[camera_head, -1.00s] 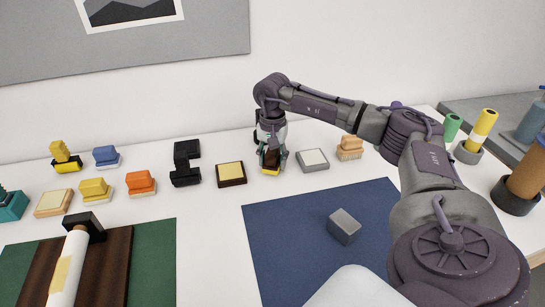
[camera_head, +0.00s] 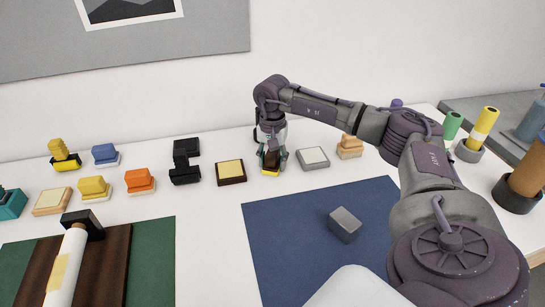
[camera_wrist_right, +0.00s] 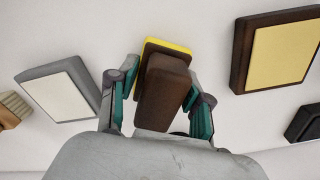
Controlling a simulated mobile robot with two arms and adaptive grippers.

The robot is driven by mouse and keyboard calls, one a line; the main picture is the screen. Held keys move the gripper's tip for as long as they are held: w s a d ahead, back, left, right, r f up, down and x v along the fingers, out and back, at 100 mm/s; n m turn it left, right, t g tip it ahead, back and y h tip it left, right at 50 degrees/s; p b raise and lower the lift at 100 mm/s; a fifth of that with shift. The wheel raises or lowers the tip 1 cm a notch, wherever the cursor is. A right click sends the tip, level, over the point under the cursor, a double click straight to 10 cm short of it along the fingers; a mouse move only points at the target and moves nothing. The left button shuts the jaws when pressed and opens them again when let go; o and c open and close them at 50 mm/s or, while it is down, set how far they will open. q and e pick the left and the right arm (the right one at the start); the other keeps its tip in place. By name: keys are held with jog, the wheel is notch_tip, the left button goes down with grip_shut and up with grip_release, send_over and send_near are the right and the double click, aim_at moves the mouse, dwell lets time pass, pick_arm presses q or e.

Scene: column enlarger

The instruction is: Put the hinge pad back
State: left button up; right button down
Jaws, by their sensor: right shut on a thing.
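My right gripper (camera_head: 272,160) is at the back of the white table, pointing down. It is shut on a dark brown block with a yellow base (camera_head: 270,173). In the right wrist view the brown block (camera_wrist_right: 163,90) sits between the teal-sided fingers (camera_wrist_right: 160,108), its yellow edge showing beyond it. I cannot tell whether its base touches the table. A dark brown pad with a cream top (camera_head: 230,171) lies just left of it, and a grey pad with a white top (camera_head: 312,158) just right. I cannot tell which thing is the hinge pad. My left gripper is out of view.
A black block (camera_head: 186,165), an orange block (camera_head: 139,181) and several other coloured blocks stand farther left. A wooden brush (camera_head: 350,146) stands to the right. A grey cube (camera_head: 345,225) rests on the blue mat (camera_head: 285,240). A white roll (camera_head: 66,265) lies on a dark board.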

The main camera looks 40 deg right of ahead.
jog(key=shift+c, duration=2)
grip_release()
jog(key=shift+r, duration=0.15)
jog(key=shift+r+p, duration=2.95)
jog(key=shift+r, duration=0.9)
notch_tip(320, 180, up, 12)
